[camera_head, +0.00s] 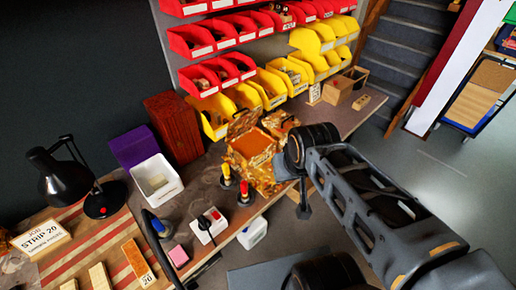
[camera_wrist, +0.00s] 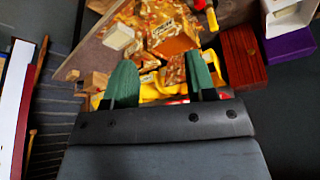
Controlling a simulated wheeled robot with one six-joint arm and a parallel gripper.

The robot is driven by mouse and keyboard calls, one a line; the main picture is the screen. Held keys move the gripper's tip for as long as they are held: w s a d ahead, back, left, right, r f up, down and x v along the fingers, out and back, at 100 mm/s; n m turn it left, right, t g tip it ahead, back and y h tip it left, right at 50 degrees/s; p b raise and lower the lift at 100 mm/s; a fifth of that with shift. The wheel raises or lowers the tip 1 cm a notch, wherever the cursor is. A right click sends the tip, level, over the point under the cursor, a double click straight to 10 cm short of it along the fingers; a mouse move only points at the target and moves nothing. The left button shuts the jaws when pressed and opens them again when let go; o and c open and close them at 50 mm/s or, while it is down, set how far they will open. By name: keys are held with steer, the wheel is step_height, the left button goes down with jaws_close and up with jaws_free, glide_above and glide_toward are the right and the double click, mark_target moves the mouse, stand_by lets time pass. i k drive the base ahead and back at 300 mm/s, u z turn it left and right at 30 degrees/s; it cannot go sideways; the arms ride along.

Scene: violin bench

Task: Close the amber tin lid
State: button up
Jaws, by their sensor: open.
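The amber tin (camera_head: 258,172) is a mottled orange-brown box near the front edge of the bench, with its plain orange inside showing. Its lid (camera_head: 242,123) appears raised on the side towards the bins. In the wrist view the tin (camera_wrist: 160,12) carries a small label, and its orange inside faces my camera. My gripper (camera_wrist: 160,76) is open, with its two green fingers wide apart. A mottled piece, seemingly the lid (camera_wrist: 172,73), shows between them; I cannot tell if they touch. In the head view my wrist is right of the tin and the fingertips are unclear.
Another mottled piece (camera_head: 282,122) lies right of the tin. Yellow bins (camera_head: 270,87) and red bins (camera_head: 190,42) line the back. A white box (camera_head: 157,180), purple box (camera_head: 134,148) and wooden box (camera_head: 174,127) are further left.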

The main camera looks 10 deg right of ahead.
mark_target(240, 124)
steer(key=u, duration=0.55)
steer(key=k, duration=1.3)
steer(key=z, duration=0.15)
steer(key=i, duration=0.5)
steer(key=z, duration=0.9)
steer(key=i, duration=0.9)
steer(key=u, duration=0.75)
steer(key=i, duration=0.65)
steer(key=u, duration=0.75)
